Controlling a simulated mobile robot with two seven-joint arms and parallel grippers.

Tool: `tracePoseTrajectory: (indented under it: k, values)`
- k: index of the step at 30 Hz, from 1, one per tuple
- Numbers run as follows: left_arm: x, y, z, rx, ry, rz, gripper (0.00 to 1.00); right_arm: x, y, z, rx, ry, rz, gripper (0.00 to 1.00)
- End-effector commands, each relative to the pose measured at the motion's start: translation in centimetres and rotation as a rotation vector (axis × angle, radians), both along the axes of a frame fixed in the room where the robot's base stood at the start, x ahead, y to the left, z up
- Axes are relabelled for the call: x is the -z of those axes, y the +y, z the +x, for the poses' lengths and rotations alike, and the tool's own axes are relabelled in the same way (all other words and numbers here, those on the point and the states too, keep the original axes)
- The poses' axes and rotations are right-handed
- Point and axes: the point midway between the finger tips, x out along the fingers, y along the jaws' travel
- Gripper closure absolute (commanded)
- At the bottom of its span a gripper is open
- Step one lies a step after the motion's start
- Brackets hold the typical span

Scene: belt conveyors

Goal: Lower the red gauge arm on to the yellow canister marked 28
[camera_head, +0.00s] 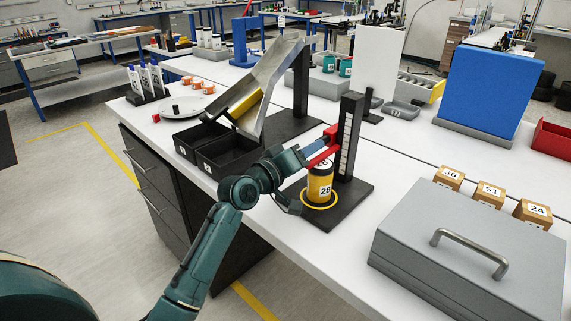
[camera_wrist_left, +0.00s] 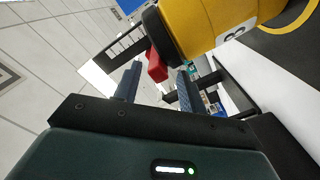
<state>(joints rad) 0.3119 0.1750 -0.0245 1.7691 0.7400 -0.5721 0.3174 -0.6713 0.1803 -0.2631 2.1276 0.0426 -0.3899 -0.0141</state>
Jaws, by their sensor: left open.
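The yellow canister marked 28 (camera_head: 320,186) stands upright inside a yellow ring on the black gauge base (camera_head: 345,205). My left gripper (camera_head: 318,147) is open beside the arm. In the left wrist view, the red arm's end (camera_wrist_left: 157,66) shows between and just beyond the open fingers (camera_wrist_left: 158,82), close to the canister's black rim (camera_wrist_left: 158,35). My right gripper is not in view.
Two black bins (camera_head: 232,155) and a metal chute (camera_head: 272,80) stand left of the gauge. A grey case (camera_head: 465,250) with a handle and small numbered boxes (camera_head: 490,192) stand right. A white panel (camera_head: 377,60) and a blue panel (camera_head: 490,90) stand behind.

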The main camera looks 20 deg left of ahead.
Motion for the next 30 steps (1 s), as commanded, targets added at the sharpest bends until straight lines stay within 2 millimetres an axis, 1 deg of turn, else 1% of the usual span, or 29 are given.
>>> tracePoseTrajectory:
  k: [1, 9, 12, 15, 18, 21, 30]
  values:
    - [0.1, 0.3, -1.0, 0.0, 0.001, 0.002, 0.59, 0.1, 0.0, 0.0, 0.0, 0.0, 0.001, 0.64]
    - [0.3, 2.5, -6.8, -0.001, 0.002, 0.004, 0.59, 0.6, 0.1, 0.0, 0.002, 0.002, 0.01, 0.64]
    - [0.2, 3.0, -8.4, 0.001, 0.002, 0.004, 0.59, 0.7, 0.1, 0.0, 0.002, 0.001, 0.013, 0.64]
    - [0.2, 3.5, -9.6, -0.001, 0.004, 0.002, 0.59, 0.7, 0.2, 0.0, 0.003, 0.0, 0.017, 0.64]
    - [0.1, 3.7, -10.3, 0.0, 0.002, 0.002, 0.59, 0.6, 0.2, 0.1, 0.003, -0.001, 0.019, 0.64]
    - [0.1, 3.8, -10.6, 0.001, 0.003, 0.001, 0.59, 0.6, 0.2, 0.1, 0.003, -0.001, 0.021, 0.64]
    - [0.0, 3.8, -10.6, 0.0, 0.003, 0.001, 0.59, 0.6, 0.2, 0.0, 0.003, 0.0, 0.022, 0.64]
